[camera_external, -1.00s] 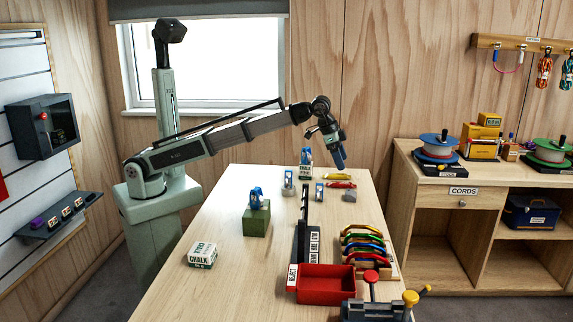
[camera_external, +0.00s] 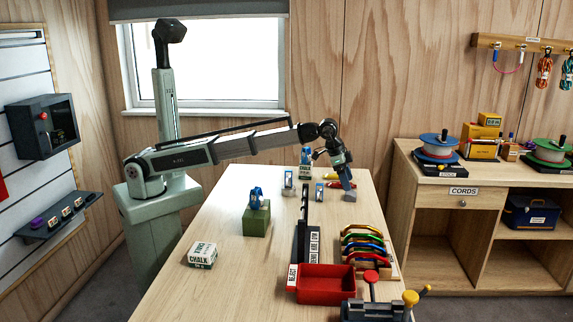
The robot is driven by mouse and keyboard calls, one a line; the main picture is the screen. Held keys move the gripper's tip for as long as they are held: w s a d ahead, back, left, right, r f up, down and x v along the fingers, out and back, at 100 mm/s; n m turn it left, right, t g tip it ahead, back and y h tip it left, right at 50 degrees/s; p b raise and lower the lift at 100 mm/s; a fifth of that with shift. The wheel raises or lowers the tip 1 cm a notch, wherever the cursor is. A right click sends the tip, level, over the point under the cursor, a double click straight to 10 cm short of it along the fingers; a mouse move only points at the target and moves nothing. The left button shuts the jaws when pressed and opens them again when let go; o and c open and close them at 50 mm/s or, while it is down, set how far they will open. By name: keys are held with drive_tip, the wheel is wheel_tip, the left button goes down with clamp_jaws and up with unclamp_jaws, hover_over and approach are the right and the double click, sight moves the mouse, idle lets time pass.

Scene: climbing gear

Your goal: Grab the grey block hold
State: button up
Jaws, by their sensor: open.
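The grey block hold (camera_external: 350,196) is a small grey lump on the far right part of the table. My gripper (camera_external: 347,185) points down just above it, with the fingertips at or right over its top. The jaws are open. The fingers hide the hold's upper part, and I cannot tell whether they straddle it or touch it.
A rack of coloured carabiners (camera_external: 365,245) and a red reject tray (camera_external: 326,288) lie nearer the front.

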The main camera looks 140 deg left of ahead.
sight(350, 192)
drive_tip(key=x, duration=0.5)
drive_tip(key=shift+s+a, duration=0.1)
drive_tip(key=shift+s, duration=0.3)
drive_tip(key=c, duration=1.2)
drive_tip(key=shift+o, duration=0.2)
